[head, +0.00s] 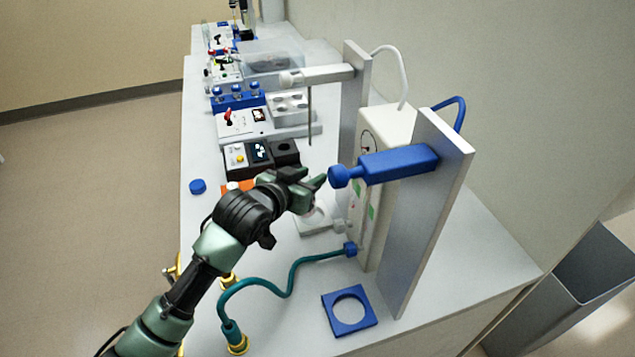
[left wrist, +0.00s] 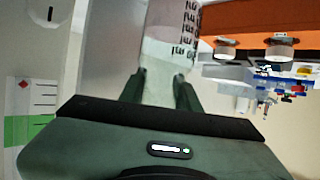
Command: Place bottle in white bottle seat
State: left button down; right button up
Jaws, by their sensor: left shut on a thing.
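My left gripper (head: 312,193) is shut on a translucent bottle with dark printed markings, seen beyond the fingers in the left wrist view (left wrist: 165,42). In the head view the bottle is mostly hidden by the gripper. The white bottle seat (head: 318,228) is on the bench just below the gripper and partly covered by it. I cannot tell whether the bottle touches the seat. A blue square seat with a round hole (head: 332,318) lies nearer and is empty. My right gripper is not in view.
A blue arm (head: 400,164) on a grey upright (head: 425,220) stands close right of the gripper. A white arm with a thin rod (head: 325,74) is behind. A teal hose (head: 275,283) crosses the near bench. A blue cap (head: 197,186) lies left of an orange object (head: 240,185).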

pick_arm(q)
jog(key=shift+w+d+f+p, duration=0.15)
jog(key=shift+d+f, duration=0.15)
jog(key=shift+f, duration=0.3)
jog(key=shift+w+d+f+p, duration=0.1)
jog(key=shift+d+f, duration=0.15)
jog(key=shift+f, duration=0.3)
jog(key=shift+w+d+f+p, duration=0.15)
jog(key=shift+d+f, duration=0.15)
jog(key=shift+f, duration=0.3)
jog(key=shift+s+f, duration=0.1)
jog(key=c, duration=1)
grip_release()
jog(key=b+v, duration=0.1)
jog(key=v, duration=1.1)
jog(key=shift+a, duration=0.1)
